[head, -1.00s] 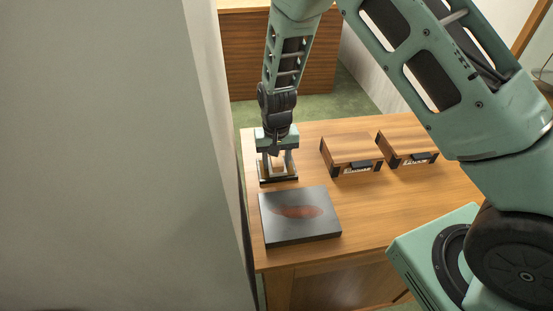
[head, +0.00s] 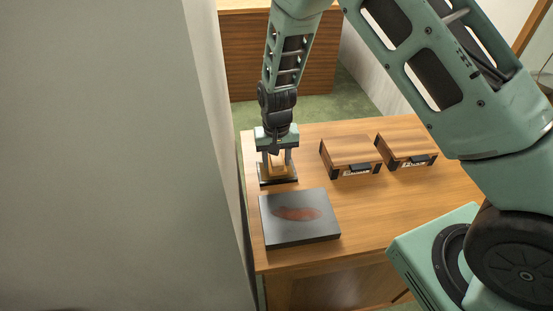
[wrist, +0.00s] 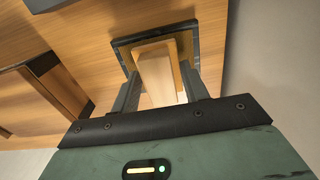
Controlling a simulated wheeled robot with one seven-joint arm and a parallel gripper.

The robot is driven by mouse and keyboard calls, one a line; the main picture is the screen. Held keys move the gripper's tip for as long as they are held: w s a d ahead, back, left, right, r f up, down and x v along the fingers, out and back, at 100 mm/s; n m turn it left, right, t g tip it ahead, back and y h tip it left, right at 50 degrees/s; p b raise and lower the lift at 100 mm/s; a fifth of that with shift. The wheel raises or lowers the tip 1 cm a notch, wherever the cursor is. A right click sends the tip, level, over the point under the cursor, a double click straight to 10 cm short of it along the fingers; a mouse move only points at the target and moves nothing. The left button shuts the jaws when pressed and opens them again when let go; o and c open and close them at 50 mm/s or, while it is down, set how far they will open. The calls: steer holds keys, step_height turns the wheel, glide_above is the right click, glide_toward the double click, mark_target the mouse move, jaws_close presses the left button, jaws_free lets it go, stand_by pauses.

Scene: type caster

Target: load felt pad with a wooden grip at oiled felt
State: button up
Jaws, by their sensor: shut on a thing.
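The felt pad with a wooden grip (wrist: 160,75) is between my gripper's fingers in the wrist view.
Two wooden boxes with dark corners and labels, one in the middle (head: 350,150) and one further right (head: 405,145), stand on the wooden table (head: 375,210). A grey wall (head: 115,150) runs close along the table's left side. The right front of the table is bare.

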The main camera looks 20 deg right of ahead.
mark_target(277, 158)
steer(key=shift+r+p, duration=1.85)
steer(key=shift+r, duration=1)
steer(key=shift+f, duration=0.1)
